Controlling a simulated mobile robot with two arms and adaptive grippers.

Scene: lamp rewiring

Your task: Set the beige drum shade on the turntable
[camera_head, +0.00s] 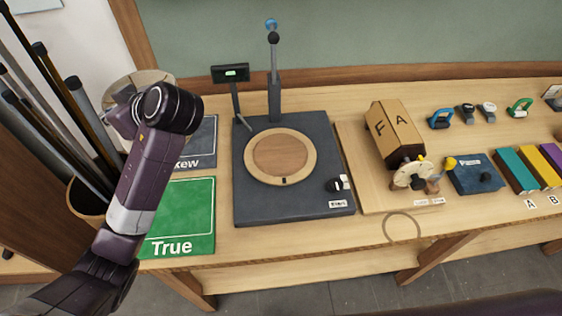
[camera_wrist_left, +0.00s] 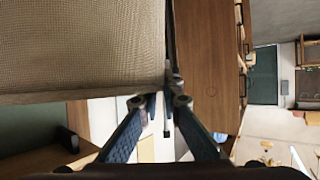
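The beige drum shade (camera_head: 116,90) is at the left in the head view, partly hidden behind my left wrist. In the left wrist view its woven wall (camera_wrist_left: 80,50) fills the upper left. My left gripper (camera_wrist_left: 174,84) has its fingertips close together at the shade's edge and appears shut on it; the contact is small and partly hidden. The turntable (camera_head: 257,176), a round wooden disc with a lighter ring, is bare on a dark base, to the right of the shade. My right gripper is not in view.
A dark card (camera_head: 205,143) and green "True" card (camera_head: 192,222) lie left of the turntable base. A post with a small display (camera_head: 231,73) and a taller stand (camera_head: 274,90) rise behind it. A cardboard box (camera_head: 395,130) stands right; rods in a bin (camera_head: 88,198) stand left.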

